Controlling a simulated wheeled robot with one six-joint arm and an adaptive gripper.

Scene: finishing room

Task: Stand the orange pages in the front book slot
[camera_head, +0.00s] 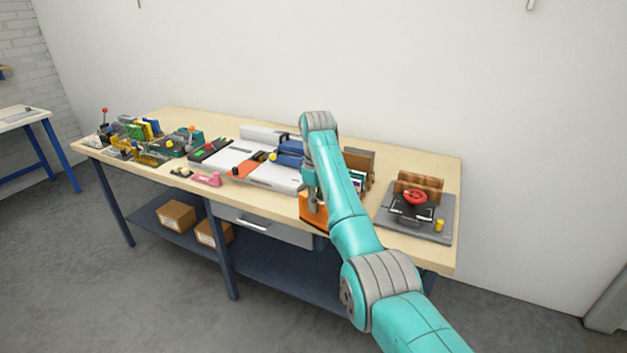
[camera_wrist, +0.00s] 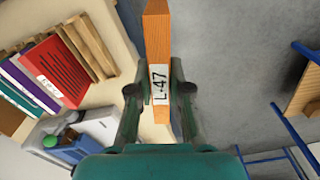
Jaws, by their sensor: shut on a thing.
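The orange pages (camera_wrist: 158,40) are a thick upright slab with a white label reading L-47. My gripper (camera_wrist: 159,92) is shut on them, with one finger at each side near the label. In the head view the orange pages (camera_head: 313,212) hang at the bench's front edge, partly hidden by my arm. The book rack shows in the wrist view at left, with wooden dividers (camera_wrist: 92,45) and a red book (camera_wrist: 55,72) beside purple and teal ones. The pages are apart from it. In the head view the rack's brown board (camera_head: 359,160) stands behind my arm, which hides most of the slots.
A grey press with a red handwheel (camera_head: 415,197) stands right of the rack. A white trimmer with a blue part (camera_head: 289,153) lies to the left, also seen in the wrist view (camera_wrist: 100,125). Floor lies beyond the bench's front edge.

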